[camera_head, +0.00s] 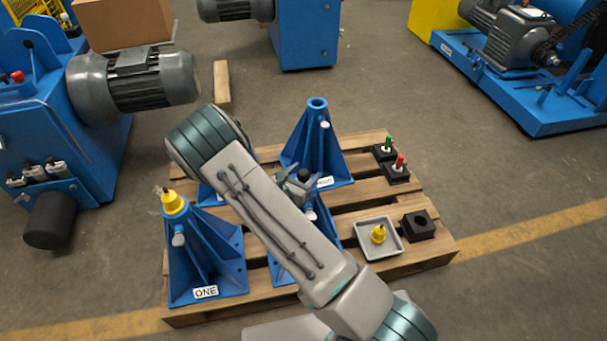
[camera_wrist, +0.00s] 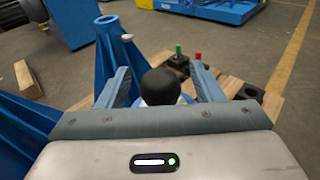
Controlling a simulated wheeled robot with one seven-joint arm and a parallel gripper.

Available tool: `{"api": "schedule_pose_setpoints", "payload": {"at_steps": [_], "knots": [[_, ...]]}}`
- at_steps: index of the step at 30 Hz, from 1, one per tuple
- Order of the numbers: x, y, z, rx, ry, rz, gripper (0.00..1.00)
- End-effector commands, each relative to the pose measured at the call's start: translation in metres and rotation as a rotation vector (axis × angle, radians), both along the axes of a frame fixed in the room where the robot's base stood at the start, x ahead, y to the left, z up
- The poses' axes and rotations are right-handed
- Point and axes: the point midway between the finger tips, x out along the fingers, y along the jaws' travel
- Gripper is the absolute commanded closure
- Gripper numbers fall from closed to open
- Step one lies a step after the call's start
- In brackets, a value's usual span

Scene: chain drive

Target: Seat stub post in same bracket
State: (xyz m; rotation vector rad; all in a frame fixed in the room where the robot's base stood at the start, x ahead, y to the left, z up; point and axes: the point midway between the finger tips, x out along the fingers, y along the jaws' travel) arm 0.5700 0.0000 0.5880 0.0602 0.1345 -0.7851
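My gripper (camera_wrist: 162,72) points away from the wrist camera, one finger on each side of a black round-topped piece (camera_wrist: 165,86) with a pale body below. Whether the fingers press on it is unclear. The black top (camera_head: 304,174) also shows in the head view, beside my gripper over the middle of the pallet. My arm hides most of the bracket (camera_head: 322,222) under it. A yellow stub post (camera_head: 378,234) stands in a grey tray (camera_head: 364,252). Another yellow piece (camera_head: 173,204) sits on top of the blue bracket (camera_head: 205,262) labelled ONE.
A tall blue bracket (camera_head: 317,150) with an open top tube stands at the back of the wooden pallet (camera_head: 435,253). Green (camera_head: 388,143) and red (camera_head: 400,161) pieces stand in black blocks at right. An empty black block (camera_head: 418,226) sits beside the tray.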

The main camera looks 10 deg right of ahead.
Motion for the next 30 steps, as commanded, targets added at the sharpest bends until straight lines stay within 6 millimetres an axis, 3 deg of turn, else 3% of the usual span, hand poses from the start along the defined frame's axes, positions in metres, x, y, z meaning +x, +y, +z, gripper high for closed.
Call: {"api": "schedule_pose_setpoints", "payload": {"at_steps": [8, 13, 24, 30], "knots": [[-0.002, 0.001, -0.003, 0.004, 0.009, 0.002, 0.40], [-0.011, 0.012, 0.000, 0.004, 0.007, 0.003, 0.40], [-0.068, 0.070, 0.014, 0.002, 0.005, 0.005, 0.40], [-0.090, 0.090, 0.018, 0.001, 0.003, 0.002, 0.40]]}}
